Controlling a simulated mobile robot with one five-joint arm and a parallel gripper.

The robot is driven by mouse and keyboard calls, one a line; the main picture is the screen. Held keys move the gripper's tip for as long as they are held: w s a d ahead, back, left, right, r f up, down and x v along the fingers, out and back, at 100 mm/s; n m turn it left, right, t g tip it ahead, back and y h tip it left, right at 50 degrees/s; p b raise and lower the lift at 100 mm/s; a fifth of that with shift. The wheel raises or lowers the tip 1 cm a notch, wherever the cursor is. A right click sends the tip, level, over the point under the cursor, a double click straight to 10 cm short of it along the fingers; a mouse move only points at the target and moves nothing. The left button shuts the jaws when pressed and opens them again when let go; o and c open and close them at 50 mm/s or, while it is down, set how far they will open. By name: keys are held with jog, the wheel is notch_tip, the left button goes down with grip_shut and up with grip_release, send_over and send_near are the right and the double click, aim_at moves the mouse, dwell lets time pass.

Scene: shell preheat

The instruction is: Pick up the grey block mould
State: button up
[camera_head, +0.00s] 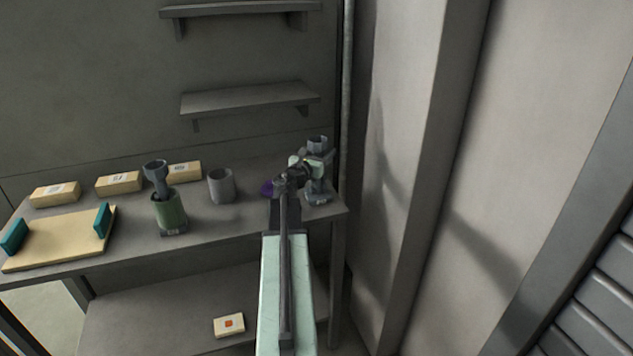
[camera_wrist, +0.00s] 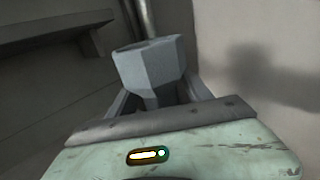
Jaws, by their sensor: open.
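A grey faceted piece (camera_head: 318,144), which I take for the grey block mould, stands upright at the right end of the table. It has a wide many-sided top, a narrower neck and a base on the tabletop. My gripper (camera_head: 307,170) is at its neck, below the top. In the wrist view the wide top (camera_wrist: 150,64) rises just beyond the fingers. The open fingers show on either side of the neck (camera_wrist: 166,98). I cannot tell whether they touch it. My arm hides part of the base.
A grey cup (camera_head: 221,186) and a green holder (camera_head: 170,213) with a grey faceted piece (camera_head: 156,173) stand further left. Pale boxes (camera_head: 118,182) line the back. A wall (camera_head: 410,150) is close on the right.

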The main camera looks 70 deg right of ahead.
jog(key=shift+d, duration=0.35)
jog(key=shift+a, duration=0.1)
grip_shut()
dwell(1.0)
